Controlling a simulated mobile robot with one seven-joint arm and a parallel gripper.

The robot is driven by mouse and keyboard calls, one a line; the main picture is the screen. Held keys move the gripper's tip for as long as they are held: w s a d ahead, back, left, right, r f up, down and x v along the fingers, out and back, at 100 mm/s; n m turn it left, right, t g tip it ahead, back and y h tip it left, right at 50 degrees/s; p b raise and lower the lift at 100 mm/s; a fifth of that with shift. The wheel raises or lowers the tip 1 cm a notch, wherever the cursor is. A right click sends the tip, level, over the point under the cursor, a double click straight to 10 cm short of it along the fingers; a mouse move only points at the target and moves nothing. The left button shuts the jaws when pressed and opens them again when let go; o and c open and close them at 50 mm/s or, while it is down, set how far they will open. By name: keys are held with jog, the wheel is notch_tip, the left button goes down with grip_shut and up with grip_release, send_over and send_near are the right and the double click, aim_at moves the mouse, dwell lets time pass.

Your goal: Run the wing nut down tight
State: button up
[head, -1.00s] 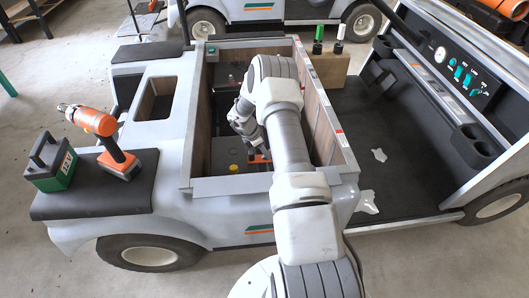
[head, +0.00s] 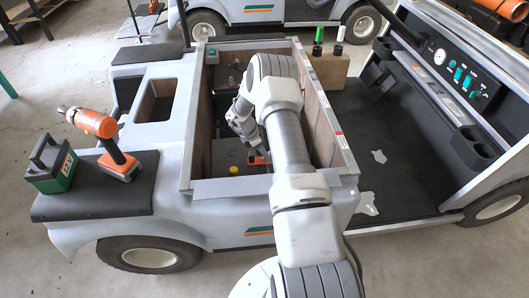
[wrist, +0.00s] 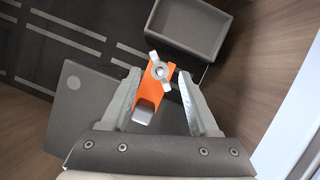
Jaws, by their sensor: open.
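The silver wing nut (wrist: 160,70) sits at the upper end of an orange bracket (wrist: 148,84) in the wrist view. Its two wings point up-left and down-right. My gripper (wrist: 159,73) is open, with one fingertip on each side of the wing nut in the picture. I cannot tell whether the fingers are level with it or still above it. In the head view my gripper (head: 252,143) is down inside the cart's open bay, and a bit of the orange bracket (head: 258,160) shows below it. The wing nut is hidden there.
The bay's walls (head: 325,120) stand close around my arm. A black battery with a yellow cap (head: 233,169) lies beside the bracket. A grey open tray (wrist: 188,25) is beyond the wing nut. A drill (head: 100,130) and a green battery box (head: 52,165) stand outside, left.

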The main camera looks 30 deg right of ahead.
jog(key=p+v, duration=0.3)
jog(key=v, duration=1.3)
jog(key=shift+r, duration=0.2)
